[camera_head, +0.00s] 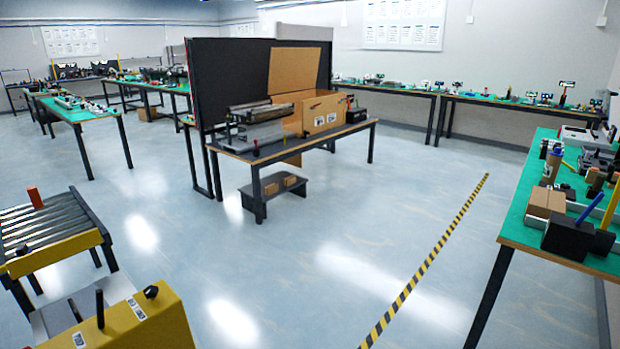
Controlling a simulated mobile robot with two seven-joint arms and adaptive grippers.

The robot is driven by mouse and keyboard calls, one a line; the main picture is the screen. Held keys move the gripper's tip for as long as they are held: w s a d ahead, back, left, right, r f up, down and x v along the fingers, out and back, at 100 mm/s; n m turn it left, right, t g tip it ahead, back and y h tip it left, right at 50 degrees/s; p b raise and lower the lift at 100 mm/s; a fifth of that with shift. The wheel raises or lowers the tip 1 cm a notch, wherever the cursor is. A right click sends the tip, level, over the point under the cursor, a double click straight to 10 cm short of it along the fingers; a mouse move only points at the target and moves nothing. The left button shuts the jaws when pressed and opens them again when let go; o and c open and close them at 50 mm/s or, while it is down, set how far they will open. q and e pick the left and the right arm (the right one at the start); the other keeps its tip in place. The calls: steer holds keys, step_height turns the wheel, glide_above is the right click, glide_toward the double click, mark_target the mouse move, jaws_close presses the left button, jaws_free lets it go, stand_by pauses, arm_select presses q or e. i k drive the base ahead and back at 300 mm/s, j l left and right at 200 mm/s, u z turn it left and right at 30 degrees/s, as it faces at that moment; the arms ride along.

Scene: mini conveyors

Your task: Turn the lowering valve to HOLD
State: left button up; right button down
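No part marked as a lowering valve or HOLD can be read at this size. A yellow housing (130,322) stands at the lower left, partly cut off by the bottom edge. A round black knob (151,291) sits on its top, and an upright black lever or post (100,308) stands near it. I cannot tell whether either is the valve, or how it is set. White labels on the housing are too small to read. Neither of my grippers is in view.
A dark workbench (300,142) with cartons and a small conveyor stands mid-room. A green-topped bench (515,226) is at the right. The floor between is clear, crossed by a yellow-black stripe (430,268).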

mark_target(151, 292)
steer(key=u, duration=1)
steer(key=j, duration=0.55)
steer(key=i+j+u, duration=0.1)
steer(key=j, duration=1.05)
steer(key=i+u, duration=0.05)
